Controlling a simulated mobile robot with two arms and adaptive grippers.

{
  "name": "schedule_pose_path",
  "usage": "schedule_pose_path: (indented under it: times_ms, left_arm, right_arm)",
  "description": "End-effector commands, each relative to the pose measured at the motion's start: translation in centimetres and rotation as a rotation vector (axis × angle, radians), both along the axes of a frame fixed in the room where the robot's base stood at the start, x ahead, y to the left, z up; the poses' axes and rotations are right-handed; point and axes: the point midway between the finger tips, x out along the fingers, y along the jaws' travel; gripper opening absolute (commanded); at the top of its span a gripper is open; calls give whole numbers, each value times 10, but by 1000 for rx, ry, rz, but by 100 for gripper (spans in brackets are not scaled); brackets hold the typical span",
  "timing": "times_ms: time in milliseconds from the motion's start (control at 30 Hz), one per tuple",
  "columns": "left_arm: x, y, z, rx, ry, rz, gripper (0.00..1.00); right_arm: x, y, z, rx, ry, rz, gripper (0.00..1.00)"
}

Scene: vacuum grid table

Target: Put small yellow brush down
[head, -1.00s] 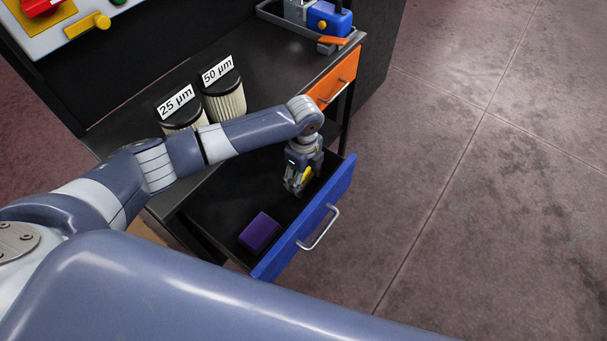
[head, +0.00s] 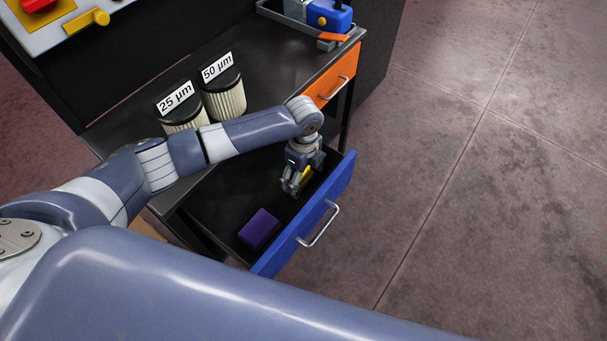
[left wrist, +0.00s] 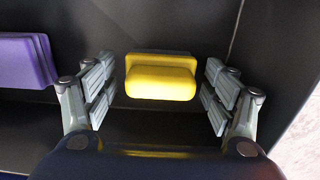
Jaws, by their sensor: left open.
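The small yellow brush (left wrist: 160,80) lies in the open blue drawer, between the spread fingers of my left gripper (left wrist: 158,97) in the left wrist view. A gap shows on each side between the brush and the finger pads, so the gripper is open. In the head view, my left gripper (head: 293,185) reaches down into the drawer, and only a bit of the yellow brush (head: 306,173) shows beside its fingers. My right gripper is not in view.
A purple block (head: 259,229) lies in the drawer, also seen in the left wrist view (left wrist: 25,62). The blue drawer front (head: 312,222) borders it. Two filters (head: 226,98) stand on the dark table above. An orange drawer (head: 333,80) is shut.

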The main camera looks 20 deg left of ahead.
Motion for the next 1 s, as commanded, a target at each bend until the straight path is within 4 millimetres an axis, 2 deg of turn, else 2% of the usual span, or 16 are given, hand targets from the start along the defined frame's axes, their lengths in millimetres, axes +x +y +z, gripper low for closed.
schedule_pose_path:
  times_ms: [233, 500, 700, 833, 1000]
  left_arm:
    - [1, 0, 6, 0, -4, -1, 78]
    - [-2, -3, 69, -1, -4, 0, 78]
    - [-3, -3, 101, -1, -2, 0, 78]
    - [-3, -3, 111, 0, 0, 1, 78]
    - [-4, -3, 114, 0, 0, 1, 78]
  right_arm:
    - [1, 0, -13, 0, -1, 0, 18]
    - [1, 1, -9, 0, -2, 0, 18]
    - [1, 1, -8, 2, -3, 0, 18]
    - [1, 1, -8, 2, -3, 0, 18]
    - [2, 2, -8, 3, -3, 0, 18]
